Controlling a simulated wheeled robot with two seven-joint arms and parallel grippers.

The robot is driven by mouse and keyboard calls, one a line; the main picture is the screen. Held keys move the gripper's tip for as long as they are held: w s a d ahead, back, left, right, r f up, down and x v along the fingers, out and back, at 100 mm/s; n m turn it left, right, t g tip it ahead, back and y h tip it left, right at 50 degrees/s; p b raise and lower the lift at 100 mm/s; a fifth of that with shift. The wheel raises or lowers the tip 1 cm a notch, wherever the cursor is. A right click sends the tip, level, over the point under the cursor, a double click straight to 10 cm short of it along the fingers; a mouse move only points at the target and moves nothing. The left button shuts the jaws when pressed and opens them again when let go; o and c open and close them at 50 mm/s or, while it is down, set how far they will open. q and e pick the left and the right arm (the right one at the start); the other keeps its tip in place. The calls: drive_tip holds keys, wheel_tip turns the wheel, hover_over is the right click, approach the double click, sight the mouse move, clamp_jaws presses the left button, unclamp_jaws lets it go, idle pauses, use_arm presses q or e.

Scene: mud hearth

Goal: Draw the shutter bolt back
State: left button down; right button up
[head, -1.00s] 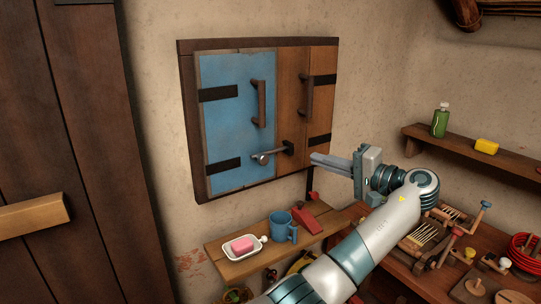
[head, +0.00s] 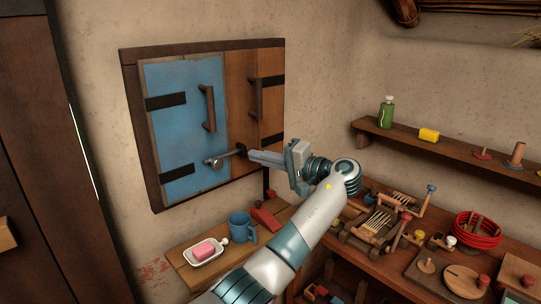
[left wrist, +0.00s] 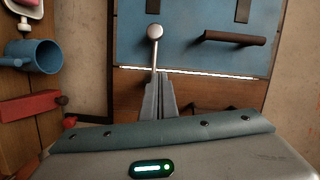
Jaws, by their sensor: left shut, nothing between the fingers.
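The shutter bolt (head: 218,162) is a grey metal rod with a round knob, lying across the lower part of the shutter. Its knob end is over the blue leaf (head: 180,115), and its other end reaches a dark fitting by the brown leaf (head: 241,95). The bolt knob (left wrist: 155,31) also shows in the left wrist view, with the rod running down towards my fingertips. My left gripper (head: 252,155) is shut and empty, its tips close to the fitting end of the bolt; whether they touch it I cannot tell. My right gripper is out of view.
Below the shutter, a small shelf (head: 190,268) holds a soap dish (head: 206,254), a blue mug (head: 241,227) and a red block (head: 266,219). A crowded workbench (head: 390,262) stands at right. A wall shelf (head: 460,152) holds a green bottle (head: 387,113) and a yellow block.

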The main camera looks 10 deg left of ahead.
sight(219, 157)
use_arm(q)
drive_tip(key=a+p, duration=0.1)
drive_tip(key=a, duration=0.1)
drive_tip(key=a+p, duration=0.1)
drive_tip(key=a, duration=0.1)
drive_tip(key=s+a+f+p, duration=0.1)
drive_tip(key=a+p, duration=0.1)
drive_tip(key=shift+s+a, duration=0.1)
drive_tip(key=shift+a, duration=0.25)
drive_tip(key=shift+f, duration=0.1)
drive_tip(key=shift+a, duration=0.1)
